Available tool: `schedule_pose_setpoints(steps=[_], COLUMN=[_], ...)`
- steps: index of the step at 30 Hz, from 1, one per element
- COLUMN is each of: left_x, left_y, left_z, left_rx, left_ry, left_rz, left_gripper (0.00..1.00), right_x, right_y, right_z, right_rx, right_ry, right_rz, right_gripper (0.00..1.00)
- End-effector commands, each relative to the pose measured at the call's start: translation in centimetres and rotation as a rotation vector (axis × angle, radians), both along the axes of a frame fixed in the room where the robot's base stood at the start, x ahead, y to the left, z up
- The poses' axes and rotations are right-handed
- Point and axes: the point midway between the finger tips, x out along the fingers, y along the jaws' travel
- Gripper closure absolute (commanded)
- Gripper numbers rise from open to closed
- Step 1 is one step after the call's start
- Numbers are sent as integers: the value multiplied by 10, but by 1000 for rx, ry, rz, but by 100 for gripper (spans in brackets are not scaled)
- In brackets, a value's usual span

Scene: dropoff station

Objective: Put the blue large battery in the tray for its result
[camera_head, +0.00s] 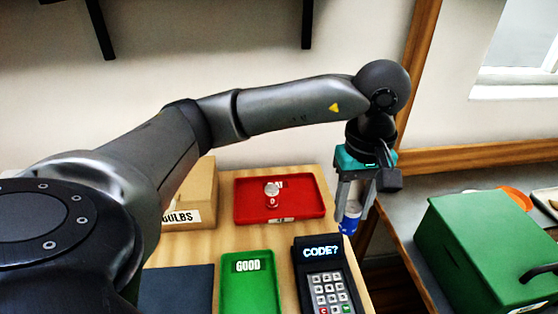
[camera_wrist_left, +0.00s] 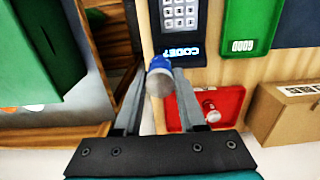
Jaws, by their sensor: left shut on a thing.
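My left gripper (camera_head: 354,212) is shut on the blue large battery (camera_head: 350,219), a blue and silver cylinder, and holds it in the air near the right edge of the wooden table. In the left wrist view the battery (camera_wrist_left: 160,75) sits between the two fingers (camera_wrist_left: 157,82). The green tray (camera_head: 250,284), labelled GOOD, lies at the front of the table. My right gripper is not in view.
A keypad device (camera_head: 325,276) shows "CODE?" beside the green tray. A cardboard box (camera_head: 200,190) labelled BULBS stands at the left, and a dark mat (camera_head: 176,290) lies in front. A green box (camera_head: 475,250) stands on the grey surface to the right, across a gap.

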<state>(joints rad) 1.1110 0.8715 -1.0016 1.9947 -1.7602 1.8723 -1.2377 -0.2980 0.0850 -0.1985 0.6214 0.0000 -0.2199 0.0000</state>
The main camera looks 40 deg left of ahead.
Motion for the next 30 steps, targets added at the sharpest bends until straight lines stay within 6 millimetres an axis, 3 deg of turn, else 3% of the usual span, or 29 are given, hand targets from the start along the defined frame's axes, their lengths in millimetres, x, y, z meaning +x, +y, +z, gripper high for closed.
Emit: schedule_pose_setpoints(steps=[8,30], left_x=[18,49], left_y=[21,87], left_z=[3,5], left_rx=[-1,0], left_ry=[0,1], left_rz=[497,1807], left_gripper=[100,100], right_x=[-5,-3], right_y=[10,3], right_z=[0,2], right_rx=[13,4], right_ry=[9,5], right_rz=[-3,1], right_gripper=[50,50])
